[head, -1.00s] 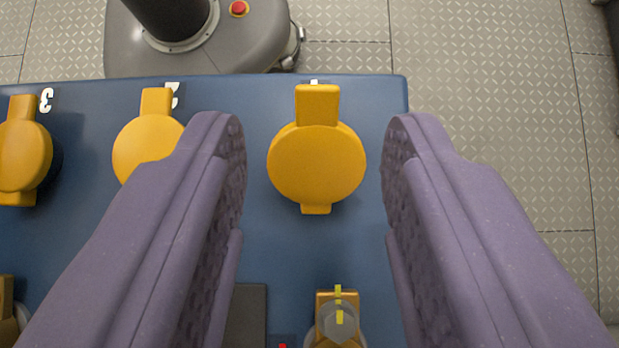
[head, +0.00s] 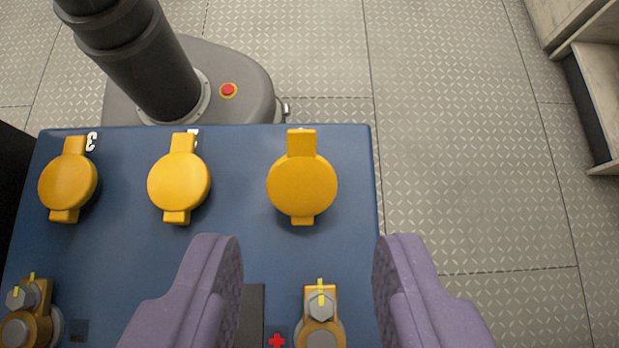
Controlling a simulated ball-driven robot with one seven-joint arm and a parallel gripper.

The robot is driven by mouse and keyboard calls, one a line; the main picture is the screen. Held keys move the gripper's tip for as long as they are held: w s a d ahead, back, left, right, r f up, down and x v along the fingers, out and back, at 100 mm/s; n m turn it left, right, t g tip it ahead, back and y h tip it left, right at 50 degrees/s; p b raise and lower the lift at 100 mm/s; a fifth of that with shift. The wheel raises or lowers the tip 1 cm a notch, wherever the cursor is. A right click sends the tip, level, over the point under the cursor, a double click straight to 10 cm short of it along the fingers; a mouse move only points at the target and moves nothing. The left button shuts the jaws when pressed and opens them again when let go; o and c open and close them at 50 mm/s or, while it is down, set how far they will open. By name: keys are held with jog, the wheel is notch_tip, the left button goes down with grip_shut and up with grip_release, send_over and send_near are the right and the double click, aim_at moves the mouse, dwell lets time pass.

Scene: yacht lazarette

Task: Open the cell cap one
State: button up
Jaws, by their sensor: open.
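Cell cap one (head: 302,188) is a round yellow cap with a raised tab on the far side and a small lug on the near side. It sits on the far right of the blue battery top (head: 255,235), apparently closed; its number is mostly hidden behind the tab. My gripper (head: 307,245) is open and empty, its two purple fingers spread wide. The cap lies beyond the fingertips, in line with the gap between them, and neither finger appears to touch it.
Two like yellow caps (head: 179,183) and (head: 68,187) sit to the left, the farther one marked 3. A bolted terminal (head: 320,315) stands between my fingers by a red plus mark. Another terminal (head: 27,310) is at lower left. Tread-plate floor lies to the right.

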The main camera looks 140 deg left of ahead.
jog(key=w+a+f+t, duration=0.2)
jog(key=w+a+t, duration=0.1)
jog(key=a+t, duration=0.3)
jog(key=t+h, duration=0.5)
jog(key=h, duration=0.3)
send_near(302, 137)
jog(key=b+x, duration=0.3)
jog(key=x, duration=0.5)
jog(key=shift+b, duration=0.3)
jog(key=shift+r, duration=0.1)
grip_shut()
